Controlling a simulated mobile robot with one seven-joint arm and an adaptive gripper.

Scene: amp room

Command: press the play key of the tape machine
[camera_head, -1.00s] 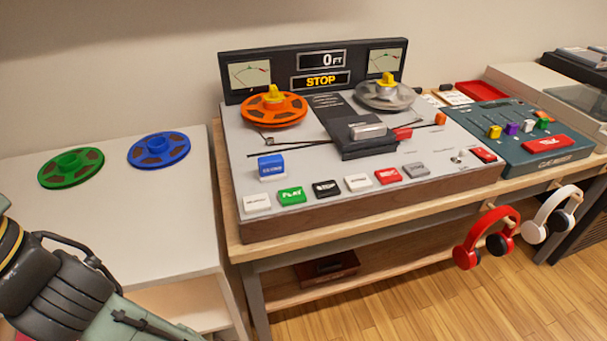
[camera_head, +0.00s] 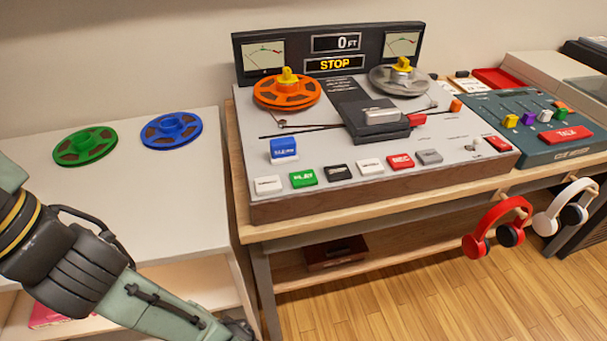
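The tape machine (camera_head: 300,205) stands on a wooden bench. Its green play key (camera_head: 303,178) is in the front key row, second from the left, between a white key (camera_head: 268,185) and a black key (camera_head: 337,173). The display reads STOP (camera_head: 334,64), with 0 FT above it. An orange reel (camera_head: 287,92) and a grey reel (camera_head: 399,80) sit on its top. My arm comes in at the lower left, and its far end runs out of the bottom of the picture. My gripper's fingers are not visible, apart from the play key.
A white table (camera_head: 145,215) on the left holds a green reel (camera_head: 85,146) and a blue reel (camera_head: 170,131). A blue mixer (camera_head: 525,150) stands to the right. Red headphones (camera_head: 497,225) and white headphones (camera_head: 566,207) hang at the bench front.

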